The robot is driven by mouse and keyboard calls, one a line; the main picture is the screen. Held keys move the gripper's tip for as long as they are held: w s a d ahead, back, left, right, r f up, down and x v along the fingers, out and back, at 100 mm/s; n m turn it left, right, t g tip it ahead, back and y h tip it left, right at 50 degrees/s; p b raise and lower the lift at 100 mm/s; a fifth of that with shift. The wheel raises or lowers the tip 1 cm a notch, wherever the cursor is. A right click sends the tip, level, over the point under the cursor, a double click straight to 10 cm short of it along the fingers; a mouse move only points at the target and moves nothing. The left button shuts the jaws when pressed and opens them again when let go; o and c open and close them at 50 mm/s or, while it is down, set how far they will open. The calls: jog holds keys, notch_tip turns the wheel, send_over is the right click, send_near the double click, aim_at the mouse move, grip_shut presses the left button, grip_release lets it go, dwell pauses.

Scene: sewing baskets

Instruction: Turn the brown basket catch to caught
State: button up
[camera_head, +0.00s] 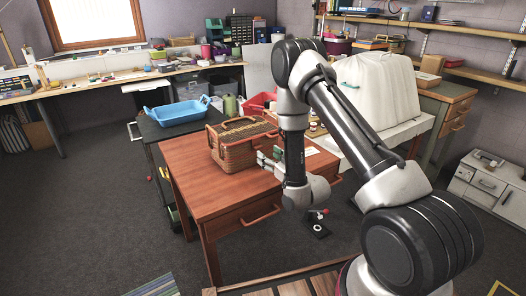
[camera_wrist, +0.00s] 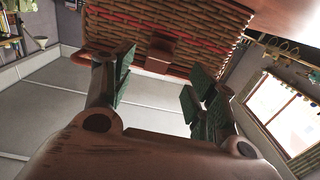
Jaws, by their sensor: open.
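The brown wicker basket (camera_head: 236,150) stands on the red-brown wooden table with its lid down. In the wrist view its woven wall (camera_wrist: 205,35) fills the top, with a red band across it. A small brown catch (camera_wrist: 160,52) shows on that wall. I cannot tell from the picture whether it is caught. In the head view I cannot make out the catch. My gripper (camera_head: 268,158) is at the basket's right side. In the wrist view my gripper (camera_wrist: 160,82) is open, its green-padded fingers apart and empty, with the catch beyond the gap between them.
The wooden table (camera_head: 200,185) has free room in front of the basket. A blue tray (camera_head: 175,112) is on a dark cart behind left. A white cover (camera_head: 375,88) stands on a bench at right, behind my arm. A red bin (camera_head: 258,104) is behind the basket.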

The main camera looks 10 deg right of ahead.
aim_at(260, 148)
jog(key=x, duration=0.6)
jog(key=c, duration=1)
